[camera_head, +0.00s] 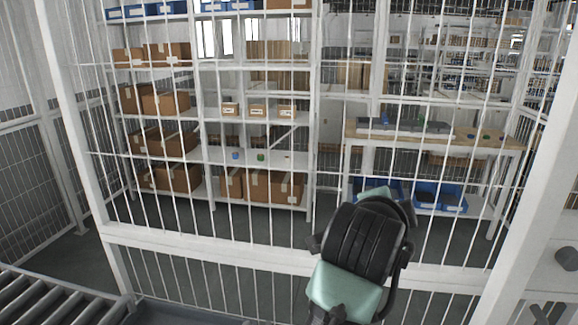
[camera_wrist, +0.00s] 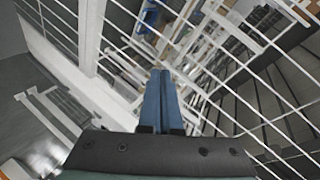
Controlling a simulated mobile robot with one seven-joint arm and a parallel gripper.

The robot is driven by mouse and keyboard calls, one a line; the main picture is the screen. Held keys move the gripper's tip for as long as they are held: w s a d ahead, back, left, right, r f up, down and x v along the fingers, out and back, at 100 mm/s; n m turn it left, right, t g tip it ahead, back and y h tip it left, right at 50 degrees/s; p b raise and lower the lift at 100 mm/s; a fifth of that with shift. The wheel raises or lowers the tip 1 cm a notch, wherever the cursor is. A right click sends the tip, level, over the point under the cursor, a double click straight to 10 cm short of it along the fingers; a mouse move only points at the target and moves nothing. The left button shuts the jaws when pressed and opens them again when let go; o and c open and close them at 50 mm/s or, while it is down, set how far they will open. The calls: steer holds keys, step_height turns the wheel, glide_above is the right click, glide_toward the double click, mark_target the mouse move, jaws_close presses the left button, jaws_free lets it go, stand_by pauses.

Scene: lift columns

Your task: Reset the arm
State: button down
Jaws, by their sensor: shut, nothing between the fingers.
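My gripper (camera_wrist: 160,76) shows in the wrist view, with its two blue fingers pressed together and nothing between them. It points toward a white wire fence. In the head view my arm, black and pale green, rises at the lower right of the middle, in front of the fence. The gripper's fingers cannot be made out in the head view.
A white mesh fence (camera_head: 200,247) with thick posts stands close in front of me. Behind it are shelves (camera_head: 260,158) with cardboard boxes (camera_head: 165,103) and a workbench (camera_head: 440,140) with blue bins (camera_head: 440,197) below. A roller conveyor (camera_head: 50,298) lies at lower left.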

steer(key=s+a+r+n+t+h, duration=0.1)
steer(key=s+r+n+t, duration=0.15)
steer(key=r, duration=0.35)
steer(key=s+a+r+n+t, duration=0.1)
steer(key=a+r+n+t, duration=0.15)
steer(key=r, duration=0.45)
steer(key=s+a+r+n+t+y, duration=0.7)
steer(key=s+a+r+n+t, duration=0.3)
steer(key=s, duration=0.7)
step_height(320, 180, up, 5)
steer(key=a+n, duration=0.2)
steer(key=n, duration=0.1)
steer(key=shift+a, duration=0.4)
steer(key=shift+f, duration=0.1)
